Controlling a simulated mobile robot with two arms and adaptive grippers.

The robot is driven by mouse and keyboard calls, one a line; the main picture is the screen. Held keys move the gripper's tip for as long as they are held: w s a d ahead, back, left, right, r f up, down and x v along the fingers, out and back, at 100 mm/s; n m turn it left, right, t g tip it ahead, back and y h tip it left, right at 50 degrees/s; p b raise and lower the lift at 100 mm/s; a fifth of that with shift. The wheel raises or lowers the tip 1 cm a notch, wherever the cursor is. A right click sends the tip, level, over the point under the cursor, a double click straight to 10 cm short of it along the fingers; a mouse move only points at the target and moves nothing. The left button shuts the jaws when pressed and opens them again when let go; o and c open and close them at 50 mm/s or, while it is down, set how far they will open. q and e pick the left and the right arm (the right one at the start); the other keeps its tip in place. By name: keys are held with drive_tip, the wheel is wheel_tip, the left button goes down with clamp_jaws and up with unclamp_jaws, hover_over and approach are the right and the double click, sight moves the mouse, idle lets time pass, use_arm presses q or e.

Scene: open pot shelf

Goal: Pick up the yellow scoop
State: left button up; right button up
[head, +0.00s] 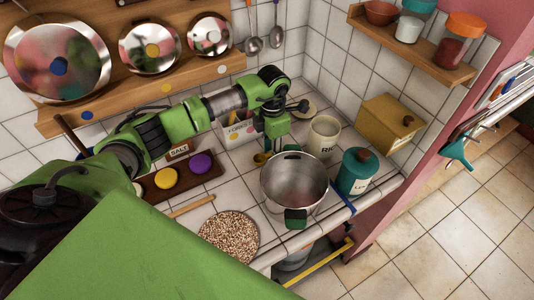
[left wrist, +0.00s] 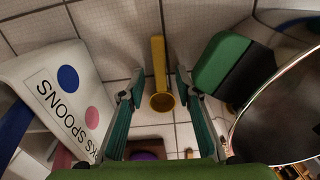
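The yellow scoop (left wrist: 159,75) lies on the white tiled counter. In the left wrist view it sits between the two fingers of my left gripper (left wrist: 161,80), with a small gap showing on each side. The gripper is open and does not appear to touch it. In the head view my left gripper (head: 277,143) points down behind the steel pot (head: 294,182). Only a small yellow part of the scoop (head: 261,157) shows there, beside the pot's rear green handle. My right gripper is not in view.
A forks and spoons box (left wrist: 65,90) stands left of the gripper in the wrist view. The pot's green handle (left wrist: 222,60) is close on the right. A cream jar (head: 323,137) and a teal canister (head: 356,172) stand right of the gripper in the head view.

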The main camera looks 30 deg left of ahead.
use_arm(q)
drive_tip(key=shift+d, duration=0.1)
clamp_jaws()
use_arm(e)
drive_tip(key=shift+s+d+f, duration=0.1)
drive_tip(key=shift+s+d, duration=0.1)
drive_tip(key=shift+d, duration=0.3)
use_arm(q)
wheel_tip(320, 180, up, 10)
drive_tip(key=b, duration=0.3)
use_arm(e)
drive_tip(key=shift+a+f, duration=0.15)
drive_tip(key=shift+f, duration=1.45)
